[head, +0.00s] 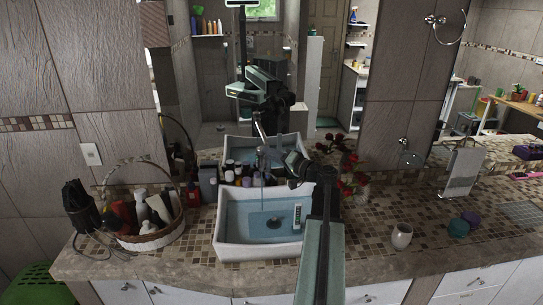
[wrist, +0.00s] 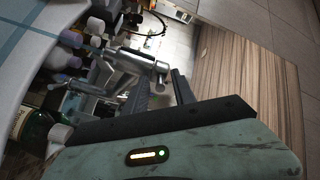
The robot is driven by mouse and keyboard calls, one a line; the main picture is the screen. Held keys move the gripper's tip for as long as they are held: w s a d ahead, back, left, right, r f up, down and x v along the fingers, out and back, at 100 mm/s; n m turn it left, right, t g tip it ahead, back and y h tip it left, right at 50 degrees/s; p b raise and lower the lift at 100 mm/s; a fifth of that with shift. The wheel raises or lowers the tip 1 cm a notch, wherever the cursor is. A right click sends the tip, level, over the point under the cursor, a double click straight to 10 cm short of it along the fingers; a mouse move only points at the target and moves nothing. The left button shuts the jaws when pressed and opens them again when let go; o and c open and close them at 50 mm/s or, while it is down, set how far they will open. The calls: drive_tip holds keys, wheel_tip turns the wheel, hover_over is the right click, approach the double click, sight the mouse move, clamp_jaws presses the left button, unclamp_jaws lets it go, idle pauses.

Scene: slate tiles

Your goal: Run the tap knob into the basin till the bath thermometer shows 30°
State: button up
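The white basin (head: 226,249) holds bluish water, with a dark drain in its floor. The chrome tap (head: 261,137) stands at its back, and a thin stream seems to fall from it. The bath thermometer (head: 297,216), a small pale upright strip with green on it, is at the basin's right side; its reading is too small to make out. My gripper (head: 296,172) is just right of the tap. In the wrist view the tap (wrist: 125,62) lies ahead, its round knob (wrist: 162,67) just beyond my gripper's (wrist: 163,82) two dark fingers, which are apart. Contact cannot be told.
Bottles (head: 246,174) crowd behind the basin. A basket (head: 150,237) of toiletries stands left, red flowers (head: 350,180) right of my arm. A cup (head: 401,236) and a towel stand (head: 462,171) are farther right. A mirror behind repeats the basin and arm. The mosaic counter front right is mostly clear.

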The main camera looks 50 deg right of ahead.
clamp_jaws()
drive_tip(key=shift+d, duration=0.1)
drive_tip(key=shift+w+d+n+g+y, duration=0.3)
drive_tip(key=shift+d+n+g+y, duration=0.3)
drive_tip(key=shift+n+g+y, duration=0.85)
drive_tip(key=shift+w+d+n+g+y, duration=0.3)
drive_tip(key=shift+d+n+g+y, duration=0.3)
drive_tip(key=shift+n+y, duration=1.55)
drive_tip(key=shift+w+d+n+g+y, duration=0.3)
drive_tip(key=shift+d+n+g+y, duration=0.5)
drive_tip(key=shift+y, duration=1.8)
drive_tip(key=shift+a+n+g, duration=0.25)
drive_tip(key=shift+n+g, duration=0.05)
drive_tip(key=shift+g, duration=0.15)
